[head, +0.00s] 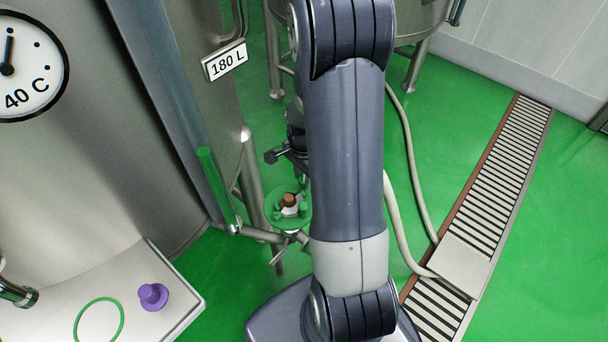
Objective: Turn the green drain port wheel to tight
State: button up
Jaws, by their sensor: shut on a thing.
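The green drain port wheel (272,205) is low beside the steel tank, near the middle of the head view. It shows a green ring with a brown hub (289,200) and green knobs inside. My gripper (298,166) is just above the wheel at its upper right, mostly hidden behind my arm. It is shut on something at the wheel. The fingertips and their exact contact are hidden, as is part of the wheel's right side. I cannot read any tight mark or the wheel's angle.
A long green handle (217,188) stands left of the wheel, near steel pipework. The tank (130,150) fills the left. A pale ledge (172,312) with a purple knob (153,296) is at lower left. A floor drain grate (490,185) and hose (408,140) lie right.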

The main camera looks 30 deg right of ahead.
aim_at(304, 178)
jog(key=m, duration=0.3)
jog(key=shift+m, duration=2.2)
jog(key=o, duration=1)
jog(key=shift+r, duration=0.1)
notch_tip(304, 178, up, 11)
jog(key=shift+f+p, duration=0.2)
jog(key=shift+p, duration=0.7)
